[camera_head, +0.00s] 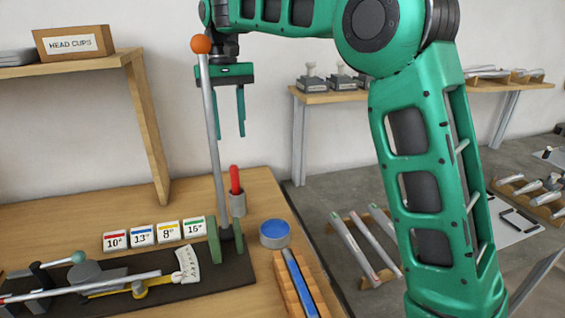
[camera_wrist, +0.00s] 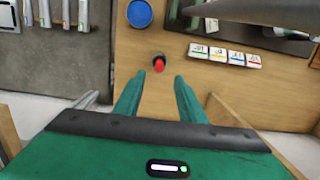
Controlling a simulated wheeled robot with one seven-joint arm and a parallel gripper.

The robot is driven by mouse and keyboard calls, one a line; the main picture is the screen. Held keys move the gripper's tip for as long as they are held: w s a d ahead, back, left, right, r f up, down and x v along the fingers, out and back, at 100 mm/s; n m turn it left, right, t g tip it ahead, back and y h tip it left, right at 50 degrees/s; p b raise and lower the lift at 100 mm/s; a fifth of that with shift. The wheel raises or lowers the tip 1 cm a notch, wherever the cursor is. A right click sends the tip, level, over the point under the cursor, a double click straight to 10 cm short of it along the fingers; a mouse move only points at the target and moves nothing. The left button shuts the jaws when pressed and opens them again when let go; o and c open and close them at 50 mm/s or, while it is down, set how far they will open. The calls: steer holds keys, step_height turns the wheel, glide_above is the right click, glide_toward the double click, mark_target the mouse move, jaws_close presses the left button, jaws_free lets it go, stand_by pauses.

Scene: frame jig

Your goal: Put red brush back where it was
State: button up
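The red brush (camera_head: 235,181) stands upright in a small grey cup (camera_head: 238,204) on the wooden table, right of the tall lever. In the wrist view the red brush (camera_wrist: 159,65) shows from above, just beyond and between my fingertips. My gripper (camera_head: 229,130) hangs above the table in the head view, fingers pointing down, higher than the brush and apart from it. Its two green fingers (camera_wrist: 157,75) are spread with nothing between them. The brush's lower end is hidden in the cup.
A grey lever with an orange knob (camera_head: 201,44) rises close beside my gripper. A blue-topped round tin (camera_head: 274,232) and a wooden rack with a blue bar (camera_head: 298,282) stand nearby. Numbered blocks (camera_head: 154,234) sit left, behind the dark jig base (camera_head: 215,274).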

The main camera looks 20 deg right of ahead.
steer(key=s+d+f+m, duration=0.25)
steer(key=s+d, duration=0.55)
steer(key=d, duration=0.5)
steer(key=s+d+f+m, duration=0.1)
steer(key=s+d+f, duration=0.2)
steer(key=s+d, duration=0.75)
steer(key=s+d+f+m, duration=0.1)
steer(key=s+d+f, duration=0.2)
steer(key=s, duration=0.3)
steer(key=s+d+f+m+t, duration=0.1)
steer(key=s+d+f, duration=0.2)
steer(key=s, duration=0.3)
steer(key=s+d+f+m, duration=0.1)
steer(key=s+d+f, duration=0.3)
steer(key=s, duration=0.3)
steer(key=shift+f, duration=0.85)
